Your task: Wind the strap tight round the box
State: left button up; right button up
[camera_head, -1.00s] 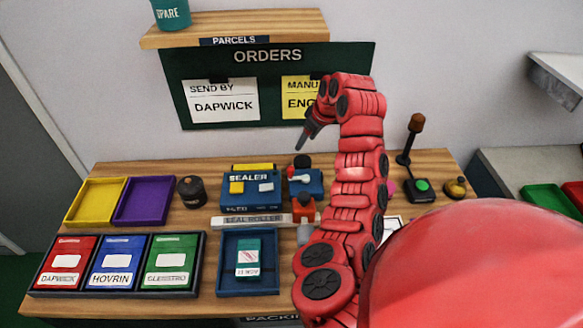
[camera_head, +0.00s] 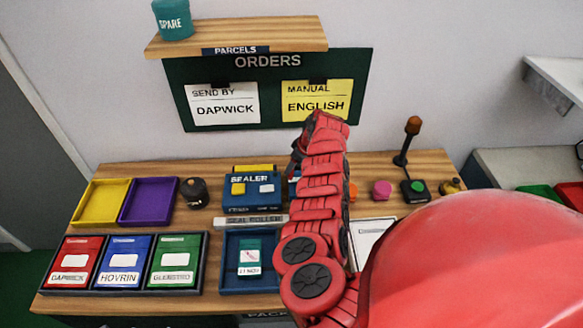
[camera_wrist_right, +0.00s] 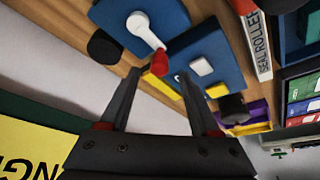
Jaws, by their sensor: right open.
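A small teal box with a white label (camera_head: 249,257) lies in the blue tray (camera_head: 228,283) at the front of the bench. I cannot make out a strap round it. A blue device with a white lever and red knob (camera_wrist_right: 203,52) shows in the right wrist view; in the head view my arm mostly hides it. My right gripper (camera_wrist_right: 160,73) is open and empty, its fingertips on either side of the red knob, apparently not gripping it. In the head view its fingers are mostly hidden. My left gripper is not in view.
The blue sealer (camera_head: 252,196) stands left of my arm, with the seal roller strip (camera_head: 250,222) before it. A rack of red, blue and green boxes (camera_head: 122,292) is at left. A lamp post (camera_head: 405,145) and green-button box (camera_head: 414,192) stand at right.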

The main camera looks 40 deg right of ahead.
jog(key=shift+x, duration=2.1)
grip_shut()
